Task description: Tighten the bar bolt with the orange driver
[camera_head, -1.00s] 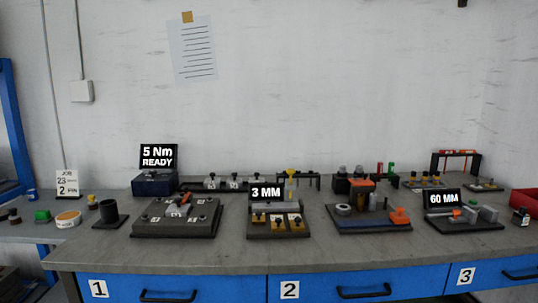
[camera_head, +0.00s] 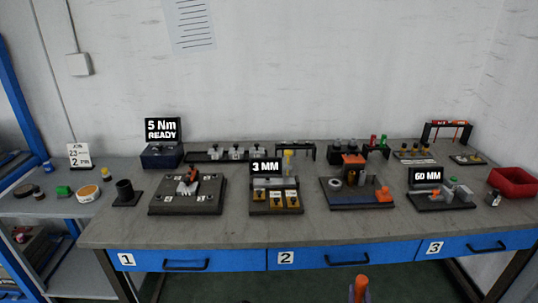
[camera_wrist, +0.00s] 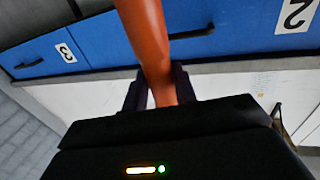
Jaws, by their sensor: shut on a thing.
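My gripper (camera_wrist: 160,92) is shut on the orange driver (camera_wrist: 147,35) in the wrist view. The driver's long orange body runs up out of the top of that view, so its far end is hidden. In the head view the orange driver (camera_head: 360,286) shows at the bottom edge, in front of the drawers and clear of the bench top. The bar bolt is too small to make out. A dark plate (camera_head: 213,200) at the bench's left has a grey and orange-red part (camera_head: 188,184) in its middle and small light pieces around it.
A display (camera_head: 163,130) reading "5 Nm READY" stands behind the plate. Right of it are a "3 MM" fixture (camera_head: 262,207), a blue-black fixture (camera_head: 350,201), a "60 MM" fixture (camera_head: 428,203) and a red bin (camera_head: 512,182). The bench's front strip (camera_head: 300,232) is clear.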

